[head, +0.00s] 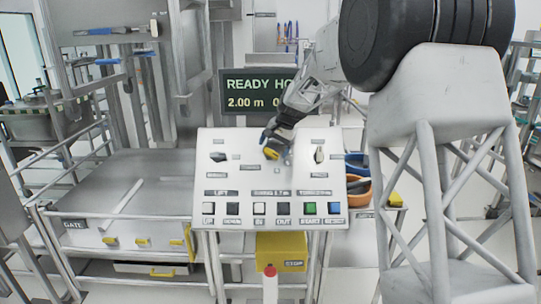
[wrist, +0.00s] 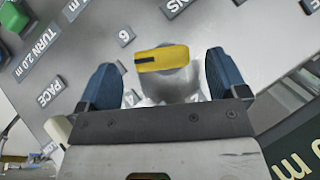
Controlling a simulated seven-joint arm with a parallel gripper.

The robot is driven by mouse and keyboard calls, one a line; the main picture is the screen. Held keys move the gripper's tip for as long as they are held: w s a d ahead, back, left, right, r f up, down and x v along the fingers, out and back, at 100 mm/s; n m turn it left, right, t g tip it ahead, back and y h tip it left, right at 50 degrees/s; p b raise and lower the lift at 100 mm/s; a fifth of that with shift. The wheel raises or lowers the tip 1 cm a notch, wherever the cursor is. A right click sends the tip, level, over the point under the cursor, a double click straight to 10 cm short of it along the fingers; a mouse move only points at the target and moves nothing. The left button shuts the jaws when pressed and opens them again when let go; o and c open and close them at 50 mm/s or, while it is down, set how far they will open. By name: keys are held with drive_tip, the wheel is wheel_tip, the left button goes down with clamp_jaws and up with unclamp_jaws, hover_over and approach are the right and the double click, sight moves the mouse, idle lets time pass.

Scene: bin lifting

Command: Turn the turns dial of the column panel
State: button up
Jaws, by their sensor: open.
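The column panel (head: 235,180) is a pale tilted board in the middle of the head view. A dial with a yellow top (head: 271,153) sits near its upper middle. In the wrist view, the dial (wrist: 163,58) has a short black mark on its yellow top and a pale body. My gripper (head: 277,146) is at this dial. In the wrist view, its blue fingers (wrist: 161,68) are open, one on each side of the dial, with gaps visible.
A dark dial (head: 218,157) is at the panel's left and a pale dial (head: 319,154) at its right. Several push buttons (head: 259,209) line the lower edge. A display (head: 250,92) behind reads "READY HO" and "2.00 m", partly hidden by my arm. A red-topped post (head: 270,271) stands in front.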

sight(271, 153)
drive_tip(key=shift+x, duration=1.9)
drive_tip(key=shift+c, duration=0.3)
drive_tip(key=c, duration=0.9)
